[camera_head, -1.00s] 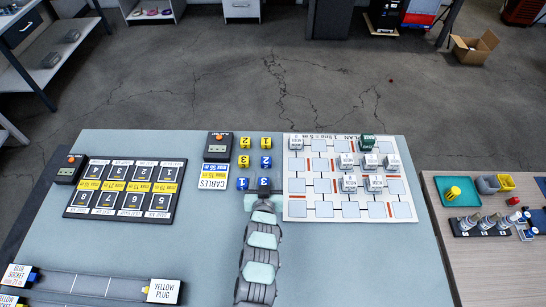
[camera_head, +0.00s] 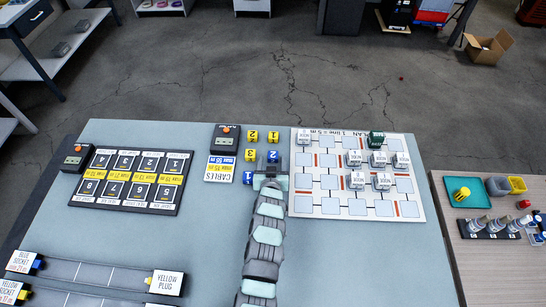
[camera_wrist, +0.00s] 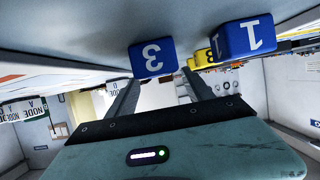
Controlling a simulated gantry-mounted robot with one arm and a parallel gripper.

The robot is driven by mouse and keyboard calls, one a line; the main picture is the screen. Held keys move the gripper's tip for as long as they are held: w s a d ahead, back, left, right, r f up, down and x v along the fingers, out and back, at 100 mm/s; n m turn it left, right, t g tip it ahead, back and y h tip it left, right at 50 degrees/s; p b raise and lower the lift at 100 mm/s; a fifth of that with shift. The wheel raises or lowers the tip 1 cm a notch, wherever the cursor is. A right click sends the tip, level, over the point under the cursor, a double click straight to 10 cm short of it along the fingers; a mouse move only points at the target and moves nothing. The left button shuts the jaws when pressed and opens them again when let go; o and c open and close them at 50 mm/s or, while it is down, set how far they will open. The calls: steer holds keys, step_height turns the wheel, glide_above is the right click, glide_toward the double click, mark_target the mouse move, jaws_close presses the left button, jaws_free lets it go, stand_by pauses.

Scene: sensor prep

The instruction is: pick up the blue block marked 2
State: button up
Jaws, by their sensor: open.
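The blue block marked 2 (camera_head: 273,156) lies on the table in the head view, just beyond my gripper (camera_head: 271,169). I cannot make it out in the wrist view. A blue block marked 3 (camera_wrist: 153,59) shows in the wrist view, ahead of and between the fingers of my open gripper (camera_wrist: 161,88). In the head view my gripper hides this block. A blue block marked 1 (camera_head: 248,178) is just left of my gripper, and it also shows in the wrist view (camera_wrist: 245,40). Nothing is held.
Yellow blocks (camera_head: 251,155) stand left of and behind the blue 2. A white plan board (camera_head: 330,207) with node blocks lies close on the right. A cables card (camera_head: 220,169) and dark device (camera_head: 226,139) are to the left. The table front right is clear.

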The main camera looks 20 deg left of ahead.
mark_target(273, 157)
steer(key=shift+x, duration=1.35)
steer(key=shift+s, duration=0.1)
steer(key=shift+c, duration=0.2)
jaws_close()
